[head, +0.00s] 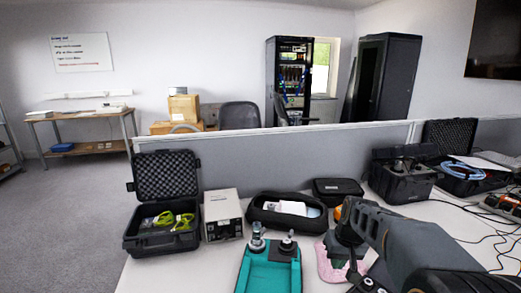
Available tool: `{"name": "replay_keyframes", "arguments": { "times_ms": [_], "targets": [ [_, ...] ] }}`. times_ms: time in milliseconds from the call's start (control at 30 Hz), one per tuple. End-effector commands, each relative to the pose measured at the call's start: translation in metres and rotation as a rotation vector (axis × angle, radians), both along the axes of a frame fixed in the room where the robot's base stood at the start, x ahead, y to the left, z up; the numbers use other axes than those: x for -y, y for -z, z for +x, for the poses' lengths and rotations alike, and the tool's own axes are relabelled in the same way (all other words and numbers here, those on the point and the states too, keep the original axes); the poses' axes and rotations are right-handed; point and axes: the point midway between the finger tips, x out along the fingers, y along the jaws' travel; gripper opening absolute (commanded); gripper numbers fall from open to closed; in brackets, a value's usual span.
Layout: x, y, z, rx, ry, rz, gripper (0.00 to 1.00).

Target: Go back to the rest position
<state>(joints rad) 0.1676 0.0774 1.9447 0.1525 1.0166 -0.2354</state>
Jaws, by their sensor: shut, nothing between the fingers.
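My gripper (352,268) is at the lower right of the head view, at the end of my dark grey arm. It is shut and empty, over or near a pink cloth (329,262) on the white table (150,275). Part of it is hidden by my arm. A teal device (269,274) with two metal cylindrical pieces, one on the left (257,238) and one on the right (287,245), stands to the left of my gripper, apart from it.
An open black case (160,240) with green items and a grey instrument box (222,215) stand left. A black pouch (265,212) and a small black case (338,187) lie behind. Black cases and cables crowd the right. A grey partition (240,165) closes the back.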

Motion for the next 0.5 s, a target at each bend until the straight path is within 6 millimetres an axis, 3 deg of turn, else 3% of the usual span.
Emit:
{"name": "replay_keyframes", "arguments": {
  "times_ms": [33,200,400,500],
  "targets": [
    [-0.007,-0.02,-0.025,0.005,0.04,-0.019,0.0],
    [-0.022,-0.043,-0.093,0.035,0.107,-0.074,0.0],
    [-0.034,-0.067,-0.144,0.087,0.046,-0.109,0.0],
    [-0.039,-0.082,-0.153,0.125,0.027,-0.109,0.0]
  ]
}}
